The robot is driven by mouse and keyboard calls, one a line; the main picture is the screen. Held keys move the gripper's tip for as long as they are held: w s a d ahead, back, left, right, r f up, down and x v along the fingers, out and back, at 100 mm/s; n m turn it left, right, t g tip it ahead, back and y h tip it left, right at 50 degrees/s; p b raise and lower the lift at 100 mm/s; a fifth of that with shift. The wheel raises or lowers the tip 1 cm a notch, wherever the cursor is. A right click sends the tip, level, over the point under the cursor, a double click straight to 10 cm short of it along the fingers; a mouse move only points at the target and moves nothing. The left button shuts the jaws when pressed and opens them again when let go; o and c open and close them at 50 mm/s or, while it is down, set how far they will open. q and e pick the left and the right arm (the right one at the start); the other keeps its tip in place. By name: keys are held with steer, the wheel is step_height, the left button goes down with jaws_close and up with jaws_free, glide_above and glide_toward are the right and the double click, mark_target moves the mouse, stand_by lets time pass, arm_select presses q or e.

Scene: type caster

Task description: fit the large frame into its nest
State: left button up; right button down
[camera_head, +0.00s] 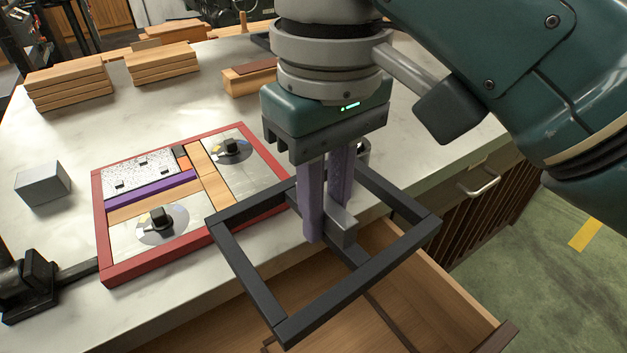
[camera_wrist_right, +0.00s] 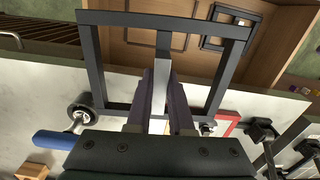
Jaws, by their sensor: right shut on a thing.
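My right gripper (camera_head: 325,232) is shut on the large frame (camera_head: 262,285), a dark open rectangle with a crossbar. Its purple fingers grip a grey block (camera_head: 342,226) on that bar. The frame hangs over the table's front edge and the open drawer (camera_head: 430,287), its left corner near the red-rimmed tray. In the right wrist view the frame (camera_wrist_right: 92,60) spans the upper middle. A thin brown rectangular outline (camera_wrist_right: 152,49) lies on the drawer floor, partly hidden by the frame; I cannot tell if it is the nest. My left gripper is not in view.
A red-rimmed tray (camera_head: 101,225) on the marble table holds wooden, purple and metal pieces. A grey block (camera_head: 42,184) and stacked boards (camera_head: 68,82) stand left. A smaller dark frame (camera_wrist_right: 209,40) lies in the drawer.

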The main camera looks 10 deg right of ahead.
steer(key=b, duration=0.1)
glide_above(342, 347)
steer(key=shift+m, duration=0.4)
steer(key=f, duration=0.3)
steer(key=a+f, duration=0.1)
steer(key=f, duration=0.1)
steer(key=shift+s+f, duration=0.25)
steer(key=shift+s, duration=0.15)
step_height(342, 347, down, 16)
steer(key=b, duration=0.6)
steer(key=shift+s+d+f, duration=0.1)
steer(key=shift+f, duration=0.05)
steer(key=shift+f+b, duration=0.95)
steer(key=shift+f, duration=0.95)
steer(key=c, duration=1.3)
jaws_free()
steer(key=shift+f, duration=0.25)
steer(key=o, duration=0.5)
steer(key=shift+d, duration=0.1)
steer(key=shift+r, duration=0.1)
